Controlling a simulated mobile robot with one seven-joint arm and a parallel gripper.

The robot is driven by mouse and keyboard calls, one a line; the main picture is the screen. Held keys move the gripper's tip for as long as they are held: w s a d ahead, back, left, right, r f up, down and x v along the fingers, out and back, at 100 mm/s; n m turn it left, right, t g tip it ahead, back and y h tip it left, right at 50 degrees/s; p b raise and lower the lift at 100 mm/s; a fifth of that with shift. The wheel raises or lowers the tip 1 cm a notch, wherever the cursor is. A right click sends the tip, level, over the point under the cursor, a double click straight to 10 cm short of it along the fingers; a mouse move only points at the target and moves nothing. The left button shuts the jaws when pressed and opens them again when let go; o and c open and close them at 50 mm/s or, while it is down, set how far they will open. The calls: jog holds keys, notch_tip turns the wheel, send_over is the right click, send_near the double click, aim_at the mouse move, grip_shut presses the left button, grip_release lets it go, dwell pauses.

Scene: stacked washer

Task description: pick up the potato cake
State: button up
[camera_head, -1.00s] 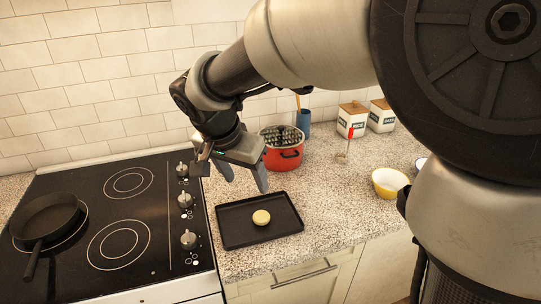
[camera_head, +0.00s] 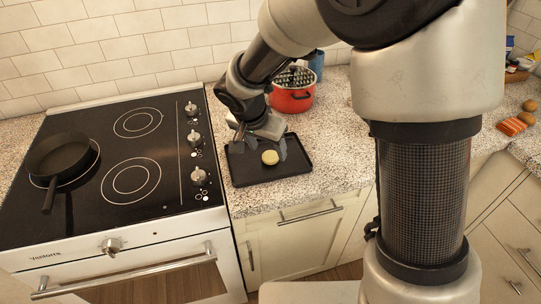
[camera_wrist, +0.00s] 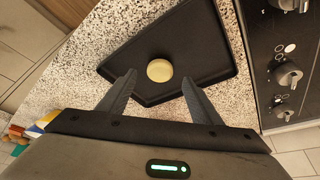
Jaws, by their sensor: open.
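The potato cake (camera_head: 270,157) is a small round pale-yellow disc lying on a black tray (camera_head: 247,177) on the counter. It also shows in the wrist view (camera_wrist: 159,70), where the tray (camera_wrist: 211,53) lies under it. My gripper (camera_head: 264,149) is over the tray, close to the cake. In the wrist view my gripper (camera_wrist: 155,92) has its two fingers spread apart, with the cake just beyond and between the fingertips. Nothing is held. The exact height of the fingertips above the tray cannot be told.
A stove (camera_head: 155,225) with a black pan (camera_head: 60,157) stands left of the tray. A red pot (camera_head: 291,97) and a blue cup (camera_head: 316,66) stand behind it. Sausages (camera_head: 512,126) and round brown items lie far right. Counter right of the tray is clear.

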aim_at(270, 156)
jog(key=shift+x, duration=1.6)
jog(key=shift+s, duration=0.1)
jog(key=c, duration=1.2)
